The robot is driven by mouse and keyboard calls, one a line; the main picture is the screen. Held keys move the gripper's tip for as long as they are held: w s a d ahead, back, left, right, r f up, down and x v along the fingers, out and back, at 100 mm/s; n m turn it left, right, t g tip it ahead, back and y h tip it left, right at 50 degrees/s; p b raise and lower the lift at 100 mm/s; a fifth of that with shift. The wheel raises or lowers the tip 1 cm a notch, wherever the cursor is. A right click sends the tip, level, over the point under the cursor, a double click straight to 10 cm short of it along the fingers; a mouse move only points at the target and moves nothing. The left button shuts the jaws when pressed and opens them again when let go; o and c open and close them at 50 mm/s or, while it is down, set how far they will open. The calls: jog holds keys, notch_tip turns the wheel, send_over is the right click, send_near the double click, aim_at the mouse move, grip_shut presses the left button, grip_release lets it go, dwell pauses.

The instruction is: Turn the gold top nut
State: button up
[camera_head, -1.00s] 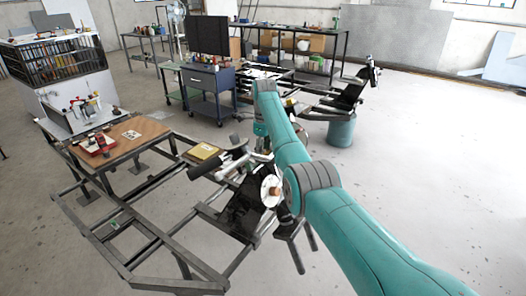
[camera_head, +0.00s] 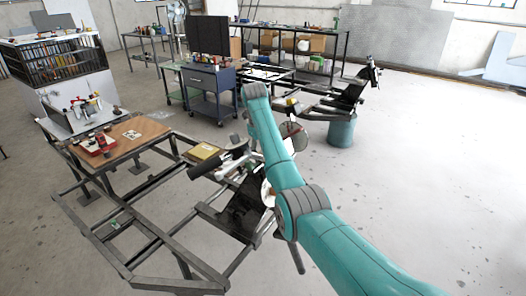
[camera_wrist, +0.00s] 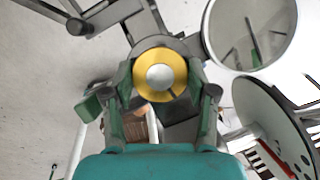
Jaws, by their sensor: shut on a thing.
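The gold top nut (camera_wrist: 178,88) is a yellow-gold ring around a pale round stud end, near the middle of the wrist view. My gripper (camera_wrist: 160,84) is shut on the gold nut, with one dark finger on its left side and one on its right. In the head view, my teal arm reaches over the suspension frame (camera_head: 148,241), and the nut and fingertips are hidden or too small to make out there.
A round mirror-like disc (camera_wrist: 250,32) stands close to the right of the nut. A pale disc with dark holes (camera_wrist: 275,125) is at lower right. A wooden board (camera_head: 133,138) and a yellow box (camera_head: 203,151) sit on the frame. Open floor lies at right.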

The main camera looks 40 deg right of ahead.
jog(key=shift+f, duration=0.15)
jog(key=o, duration=1.2)
jog(key=shift+c, duration=0.2)
